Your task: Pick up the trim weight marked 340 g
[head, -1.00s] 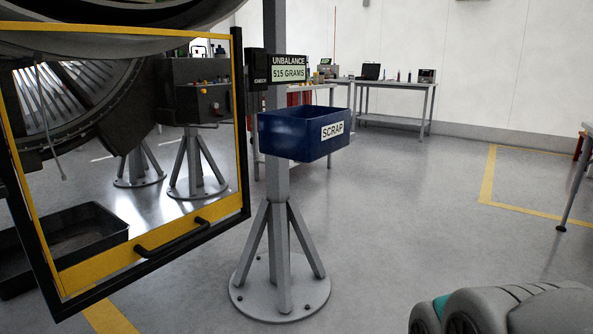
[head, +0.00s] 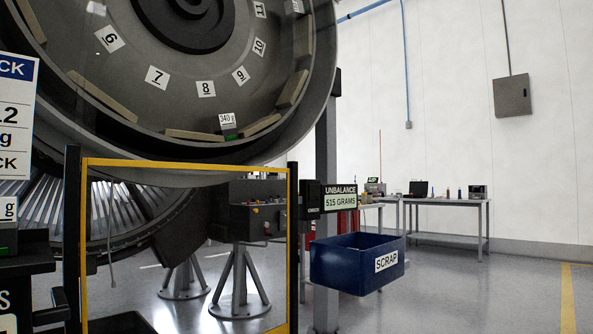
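The trim weight marked 340 g (head: 229,134) is a small dark block with a touch of green, under a white tag reading 340 g. It sits at the lower inside rim of the large round fan ring (head: 180,150), between positions 8 and 9 and beside tan blocks. The weight is small in the head view, so how it is fixed cannot be told. My gripper is not in view.
A yellow-framed guard (head: 185,162) stands below the ring. A blue SCRAP bin (head: 335,270) and an UNBALANCE 515 GRAMS display (head: 340,197) are on a post to the right. A partly cut-off sign (head: 15,120) and dark stand are at left. Floor at right is open.

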